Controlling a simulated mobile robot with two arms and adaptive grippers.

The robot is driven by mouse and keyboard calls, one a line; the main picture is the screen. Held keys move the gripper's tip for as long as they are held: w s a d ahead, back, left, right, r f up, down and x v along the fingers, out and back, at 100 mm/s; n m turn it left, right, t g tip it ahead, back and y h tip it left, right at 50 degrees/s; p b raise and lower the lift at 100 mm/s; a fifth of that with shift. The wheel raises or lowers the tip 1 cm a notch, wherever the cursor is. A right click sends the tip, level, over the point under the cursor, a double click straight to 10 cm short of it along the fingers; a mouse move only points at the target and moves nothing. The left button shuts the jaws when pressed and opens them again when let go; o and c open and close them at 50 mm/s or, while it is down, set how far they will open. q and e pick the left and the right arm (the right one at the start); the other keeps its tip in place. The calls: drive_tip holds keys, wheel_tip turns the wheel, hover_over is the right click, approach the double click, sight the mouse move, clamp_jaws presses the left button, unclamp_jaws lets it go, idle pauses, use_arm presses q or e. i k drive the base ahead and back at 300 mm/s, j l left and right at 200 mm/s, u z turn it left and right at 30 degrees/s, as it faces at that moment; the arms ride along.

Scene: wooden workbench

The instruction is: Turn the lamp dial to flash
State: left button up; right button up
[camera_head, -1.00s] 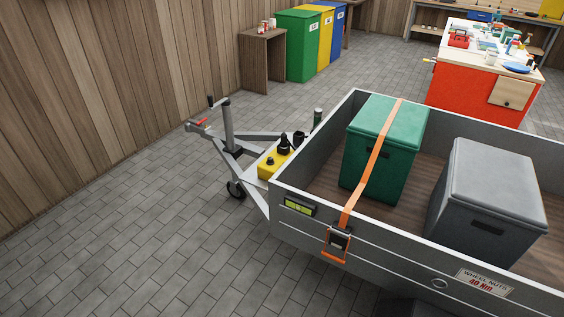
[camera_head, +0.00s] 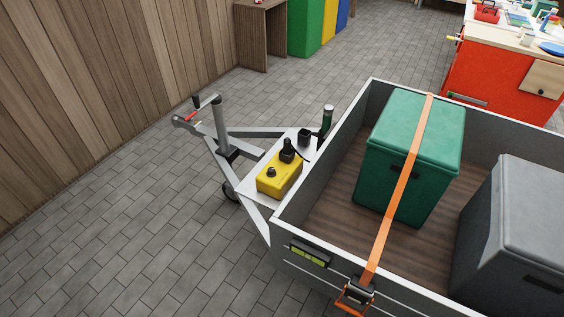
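A yellow box (camera_head: 280,177) sits on the light plate of the trailer's drawbar, at the front of the trailer. A small black knob (camera_head: 271,172) stands on its top; its pointer and any markings are too small to read. A black upright part (camera_head: 287,151) stands at the box's far end. A dark green cylinder with a light band (camera_head: 326,121) stands upright near the trailer's front corner. I cannot tell for certain which of these is the lamp. Neither of my grippers is in view.
The grey trailer (camera_head: 373,294) holds a green box (camera_head: 400,160) under an orange strap (camera_head: 398,200) and a grey box (camera_head: 515,225). The drawbar (camera_head: 212,147) with its jack juts left. Paved floor (camera_head: 130,225) is clear on the left. A red workbench (camera_head: 490,75) stands back right.

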sight(270, 172)
drive_tip(key=z, duration=0.3)
drive_tip(key=i+j+z, duration=0.35)
drive_tip(key=j+z, duration=0.4)
drive_tip(key=i+j+z, duration=0.2)
drive_tip(key=j+z, duration=0.15)
